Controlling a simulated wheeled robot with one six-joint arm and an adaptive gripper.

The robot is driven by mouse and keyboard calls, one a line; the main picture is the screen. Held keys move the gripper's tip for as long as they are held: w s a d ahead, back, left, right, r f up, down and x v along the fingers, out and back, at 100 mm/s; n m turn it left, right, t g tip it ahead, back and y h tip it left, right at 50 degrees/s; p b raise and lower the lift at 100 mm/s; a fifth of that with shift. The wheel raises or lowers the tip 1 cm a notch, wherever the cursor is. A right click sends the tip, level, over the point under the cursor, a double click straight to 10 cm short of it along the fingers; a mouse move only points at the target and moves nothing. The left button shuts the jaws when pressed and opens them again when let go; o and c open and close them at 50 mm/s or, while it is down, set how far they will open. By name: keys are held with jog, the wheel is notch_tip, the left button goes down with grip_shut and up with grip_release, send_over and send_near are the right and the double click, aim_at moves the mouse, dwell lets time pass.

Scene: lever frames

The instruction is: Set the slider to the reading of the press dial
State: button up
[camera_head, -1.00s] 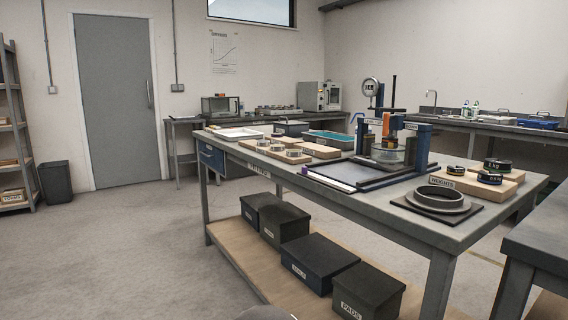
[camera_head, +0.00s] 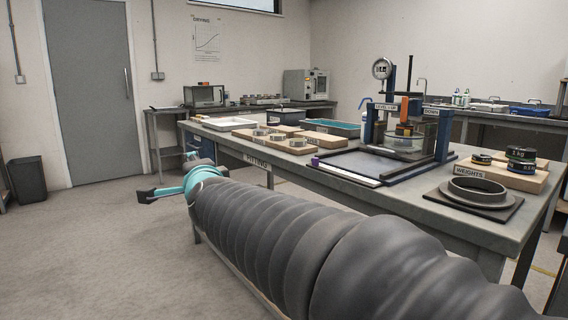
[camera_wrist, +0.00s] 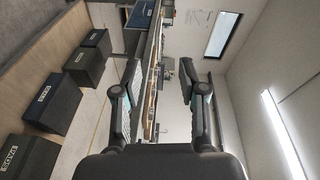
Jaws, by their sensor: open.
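The press (camera_head: 405,130) stands on the workbench with blue uprights, an orange part and a clear vessel. Its round dial (camera_head: 381,68) sits at the upper left of the press; its reading is too small to make out. A pale strip (camera_head: 345,174) runs along the front of the dark base, with a small purple piece (camera_head: 315,161) at its left end, perhaps the slider. My gripper (camera_head: 146,196) is off the bench's left end, well away from both. In the wrist view its fingers (camera_wrist: 157,76) are apart with nothing held between them.
The workbench (camera_head: 430,226) carries wooden boards with small round pieces (camera_head: 275,139), weights (camera_head: 521,155) and a ring (camera_head: 478,190) on a dark plate. Trays stand at its far side. Boxes (camera_wrist: 50,102) sit on the lower shelf.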

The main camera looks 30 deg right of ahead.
jog(key=w+d+r+m+h, duration=0.4)
jog(key=d+m+h, duration=0.25)
jog(key=m, duration=0.25)
jog(key=m+g+h+b, duration=0.3)
jog(key=m+g+h, duration=0.6)
jog(key=m+g, duration=1.2)
send_near(314, 159)
jog(key=d+m+t, duration=0.1)
jog(key=d, duration=0.2)
jog(key=s+d+m+t+p, duration=0.1)
jog(key=d+m+t, duration=0.1)
jog(key=d, duration=0.2)
jog(key=s+d+m+t, duration=0.1)
jog(key=d+m+t, duration=0.1)
jog(key=d, duration=0.1)
jog(key=shift+d+r+p, duration=0.15)
jog(key=shift+d+p, duration=0.15)
grip_shut()
